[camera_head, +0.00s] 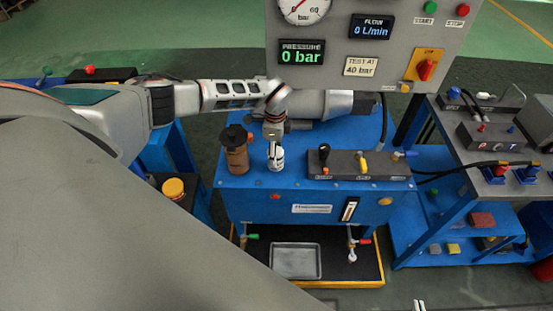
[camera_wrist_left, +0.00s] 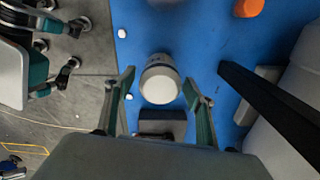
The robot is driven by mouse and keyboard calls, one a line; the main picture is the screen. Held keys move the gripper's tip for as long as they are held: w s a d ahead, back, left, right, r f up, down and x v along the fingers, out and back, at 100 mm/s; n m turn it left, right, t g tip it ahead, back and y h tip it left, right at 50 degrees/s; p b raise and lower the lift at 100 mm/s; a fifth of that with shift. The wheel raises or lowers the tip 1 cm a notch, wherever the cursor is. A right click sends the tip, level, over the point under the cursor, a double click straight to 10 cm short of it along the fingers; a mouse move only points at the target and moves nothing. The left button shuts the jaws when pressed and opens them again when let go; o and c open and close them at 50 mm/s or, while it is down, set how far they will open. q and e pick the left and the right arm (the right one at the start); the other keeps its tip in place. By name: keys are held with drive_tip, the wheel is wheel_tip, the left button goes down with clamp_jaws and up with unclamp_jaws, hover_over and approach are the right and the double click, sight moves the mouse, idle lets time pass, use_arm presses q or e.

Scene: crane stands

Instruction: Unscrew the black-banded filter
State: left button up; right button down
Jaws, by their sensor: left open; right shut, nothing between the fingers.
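The filter (camera_head: 276,160) stands upright on the blue bench top, a small white cylinder with a dark band. In the left wrist view the filter (camera_wrist_left: 160,80) shows from above as a round white end with a thin dark ring, ahead of the fingertips. My left gripper (camera_head: 273,137) points down at the filter's top; I cannot tell whether it touches. In its own wrist view the left gripper (camera_wrist_left: 160,86) is open, with a finger to each side of the filter and gaps between. I cannot make out my right gripper in either view.
A brown jar (camera_head: 236,158) with a black cap stands close left of the filter. A grey valve block (camera_head: 345,163) lies to the right. The gauge panel (camera_head: 340,75) rises at the back. A tray (camera_head: 296,261) sits low in front.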

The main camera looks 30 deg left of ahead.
use_arm(q)
drive_tip(key=m, duration=2.8)
idle(0.5)
drive_tip(key=c, duration=1.1)
drive_tip(key=shift+c, duration=0.7)
drive_tip(key=shift+r, duration=0.1)
drive_tip(key=shift+w, duration=0.1)
